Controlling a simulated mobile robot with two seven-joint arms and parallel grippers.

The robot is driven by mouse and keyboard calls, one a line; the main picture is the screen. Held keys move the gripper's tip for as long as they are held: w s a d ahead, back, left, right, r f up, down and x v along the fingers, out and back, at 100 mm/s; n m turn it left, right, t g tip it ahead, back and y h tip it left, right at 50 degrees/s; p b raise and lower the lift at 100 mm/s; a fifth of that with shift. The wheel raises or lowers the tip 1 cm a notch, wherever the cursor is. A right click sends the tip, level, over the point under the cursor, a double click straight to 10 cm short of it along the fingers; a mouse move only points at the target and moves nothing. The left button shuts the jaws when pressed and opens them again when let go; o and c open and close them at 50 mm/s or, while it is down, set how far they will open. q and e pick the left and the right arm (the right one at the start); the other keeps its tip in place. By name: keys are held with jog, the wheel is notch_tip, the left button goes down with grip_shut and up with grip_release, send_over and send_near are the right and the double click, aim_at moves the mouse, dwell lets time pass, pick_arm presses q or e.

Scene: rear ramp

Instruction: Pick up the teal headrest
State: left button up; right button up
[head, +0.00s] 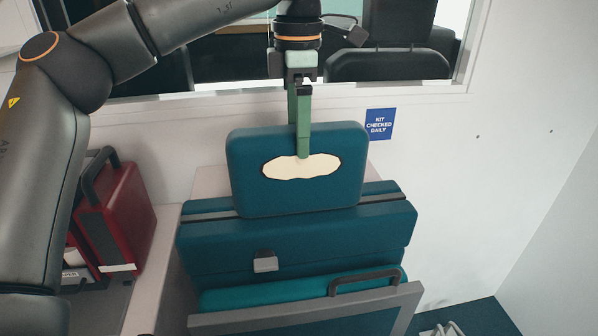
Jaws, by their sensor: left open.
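The teal headrest (245,177) is a rounded pad with a cream oval area in its middle. It stands upright on top of the folded teal padded seat or stretcher (345,240) in the head view. My left gripper (299,142) comes down from above with green fingers and is open. One finger passes in front of the headrest, its tip over the upper edge of the oval. The other finger is largely hidden, its tip out of sight near the headrest's top edge. I cannot tell whether either finger touches the pad. My right gripper is not in view.
A red case (118,215) stands on a grey shelf at the left. A window with dark seats (390,64) lies behind. A blue sign (380,124) is on the white wall. A grey frame (300,313) with a dark handle is in front.

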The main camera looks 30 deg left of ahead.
aim_at(298, 161)
pick_arm(q)
notch_tip(298, 161, down, 6)
jog(key=shift+f, duration=0.25)
jog(key=shift+c, duration=0.2)
grip_shut()
dwell(0.7)
jog(key=shift+r, duration=0.15)
